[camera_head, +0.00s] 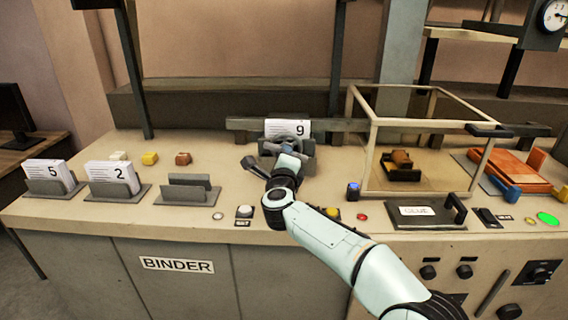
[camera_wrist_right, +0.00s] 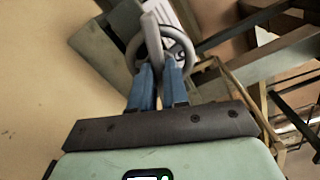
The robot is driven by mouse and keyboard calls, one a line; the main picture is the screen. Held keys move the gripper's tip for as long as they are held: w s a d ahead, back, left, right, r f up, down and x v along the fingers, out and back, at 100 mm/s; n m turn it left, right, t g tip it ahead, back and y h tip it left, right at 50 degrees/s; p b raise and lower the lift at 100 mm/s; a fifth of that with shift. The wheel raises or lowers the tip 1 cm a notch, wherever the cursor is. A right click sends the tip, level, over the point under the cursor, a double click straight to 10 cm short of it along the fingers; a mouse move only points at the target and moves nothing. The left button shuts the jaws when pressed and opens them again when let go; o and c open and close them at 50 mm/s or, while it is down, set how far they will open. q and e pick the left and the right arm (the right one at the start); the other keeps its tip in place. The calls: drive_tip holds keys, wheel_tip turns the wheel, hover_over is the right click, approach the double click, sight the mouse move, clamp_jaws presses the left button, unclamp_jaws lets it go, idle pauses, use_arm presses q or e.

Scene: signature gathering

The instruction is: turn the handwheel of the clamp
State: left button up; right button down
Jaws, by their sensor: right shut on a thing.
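The clamp (camera_head: 306,160) is a dark grey block on the bench, with a white paper stack marked 9 (camera_head: 288,127) standing in it. My right gripper (camera_head: 283,152) reaches it from the front and covers most of the handwheel in the head view. In the right wrist view the handwheel (camera_wrist_right: 131,50) is a grey ring, and my right gripper's blue fingers (camera_wrist_right: 158,68) are shut on it, with a pale bar showing between and above them. My left gripper is not in view.
A dark lever (camera_head: 252,165) sticks out left of the clamp. Paper stacks marked 5 (camera_head: 48,172) and 2 (camera_head: 110,172) stand in holders at left, beside an empty holder (camera_head: 188,188). A framed glass case (camera_head: 372,160) stands close on the right.

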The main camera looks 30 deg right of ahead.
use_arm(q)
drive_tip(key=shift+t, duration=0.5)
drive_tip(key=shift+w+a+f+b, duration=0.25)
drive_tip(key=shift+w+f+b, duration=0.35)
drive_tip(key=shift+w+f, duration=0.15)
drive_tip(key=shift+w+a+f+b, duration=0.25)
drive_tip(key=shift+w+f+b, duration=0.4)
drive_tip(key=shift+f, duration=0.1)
use_arm(e)
drive_tip(key=shift+m, duration=2.1)
drive_tip(key=c, duration=1.1)
unclamp_jaws()
drive_tip(key=shift+s, duration=0.1)
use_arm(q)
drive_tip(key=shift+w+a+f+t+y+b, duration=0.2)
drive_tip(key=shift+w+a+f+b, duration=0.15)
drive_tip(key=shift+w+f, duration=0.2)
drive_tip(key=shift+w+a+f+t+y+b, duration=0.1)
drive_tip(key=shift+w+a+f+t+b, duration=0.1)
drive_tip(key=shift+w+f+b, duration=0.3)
use_arm(e)
drive_tip(key=v, duration=1.3)
drive_tip(key=shift+a, duration=0.15)
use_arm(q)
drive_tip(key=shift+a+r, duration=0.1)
use_arm(e)
drive_tip(key=shift+f, duration=0.1)
